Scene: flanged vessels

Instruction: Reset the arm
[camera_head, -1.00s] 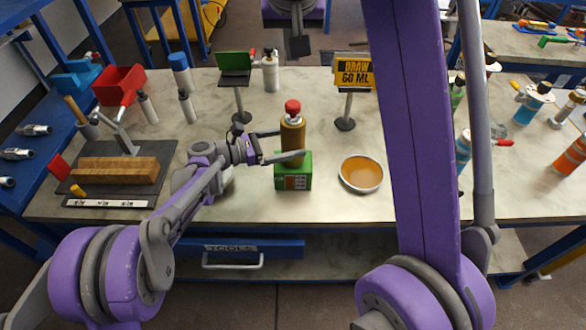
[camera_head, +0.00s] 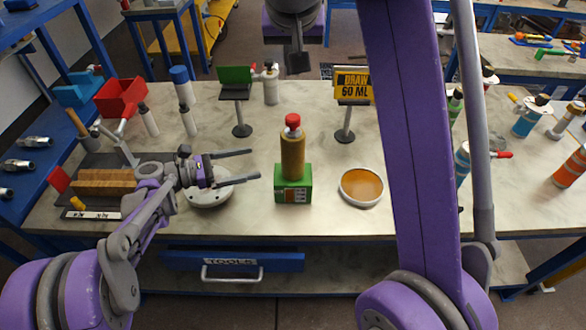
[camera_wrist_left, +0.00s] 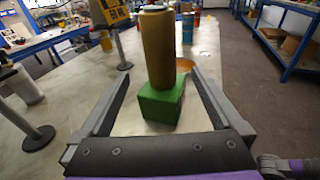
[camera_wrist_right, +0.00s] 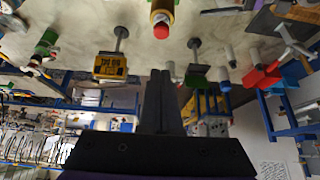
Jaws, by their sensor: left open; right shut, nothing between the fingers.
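My left gripper (camera_head: 254,166) is open and empty over the bench, to the left of the brown bottle with a red cap (camera_head: 292,148). The bottle stands upright on a green block with a display (camera_head: 293,190). In the left wrist view the bottle (camera_wrist_left: 157,50) and green block (camera_wrist_left: 161,102) appear beyond and between the open fingers (camera_wrist_left: 150,90), apart from them. My right gripper (camera_head: 298,62) hangs at the top of the head view. In the right wrist view its fingers (camera_wrist_right: 160,75) are shut together with nothing between them.
A dish of amber liquid (camera_head: 362,186) sits right of the block. A yellow "DRAW 60 ML" sign (camera_head: 353,85) and a green-screened stand (camera_head: 235,80) stand behind. A round grey plate (camera_head: 209,196) lies under my left gripper. A red bin (camera_head: 120,97) is at left.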

